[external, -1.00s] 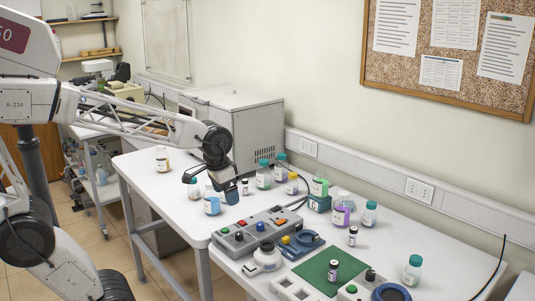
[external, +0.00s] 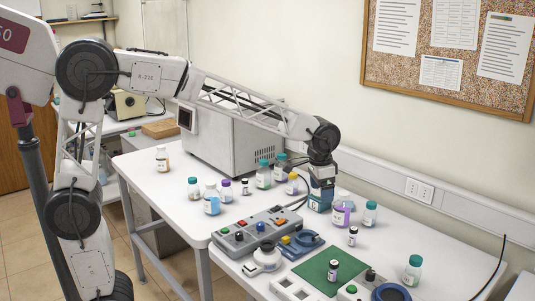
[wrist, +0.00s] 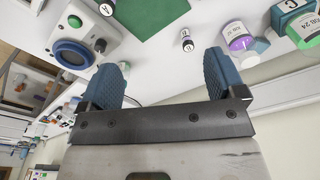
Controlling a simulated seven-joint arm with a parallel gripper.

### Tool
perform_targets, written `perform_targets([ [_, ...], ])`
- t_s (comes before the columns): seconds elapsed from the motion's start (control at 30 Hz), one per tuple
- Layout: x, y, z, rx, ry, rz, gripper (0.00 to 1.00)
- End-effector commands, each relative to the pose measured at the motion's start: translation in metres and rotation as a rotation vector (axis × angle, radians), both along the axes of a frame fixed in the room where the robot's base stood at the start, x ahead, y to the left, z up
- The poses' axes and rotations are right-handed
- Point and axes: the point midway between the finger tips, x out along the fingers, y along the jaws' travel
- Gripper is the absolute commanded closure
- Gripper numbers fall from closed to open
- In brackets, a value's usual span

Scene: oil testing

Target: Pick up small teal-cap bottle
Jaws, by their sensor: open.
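Several teal-cap bottles stand on the white table in the external view. A small, narrow one (external: 193,187) is at the left, beside a blue-liquid bottle. Others are a pair near the wall (external: 263,176), one at the right (external: 370,213) and one at the front right (external: 412,273). I cannot tell for sure which one the task names. My gripper (external: 321,184) is over the teal labelled block, right of the wall pair. In the wrist view my gripper (wrist: 167,66) has its blue fingers spread, with nothing between them.
A purple-liquid bottle (external: 341,212) stands close right of my gripper. A dark-cap vial (external: 352,237), the green mat (external: 316,271), the grey button box (external: 258,231) and a blue holder (external: 301,244) are in front. A grey machine (external: 225,140) stands behind. The far right tabletop is mostly clear.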

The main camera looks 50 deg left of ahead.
Motion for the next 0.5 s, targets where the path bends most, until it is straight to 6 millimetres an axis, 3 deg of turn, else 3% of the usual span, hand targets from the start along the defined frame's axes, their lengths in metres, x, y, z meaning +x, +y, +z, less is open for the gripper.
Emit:
perform_targets([
  [0.2,0.043,-0.055,-0.019,0.011,0.020,-0.072,0.11],
  [0.5,0.091,-0.133,-0.052,0.025,0.044,-0.167,0.11],
])
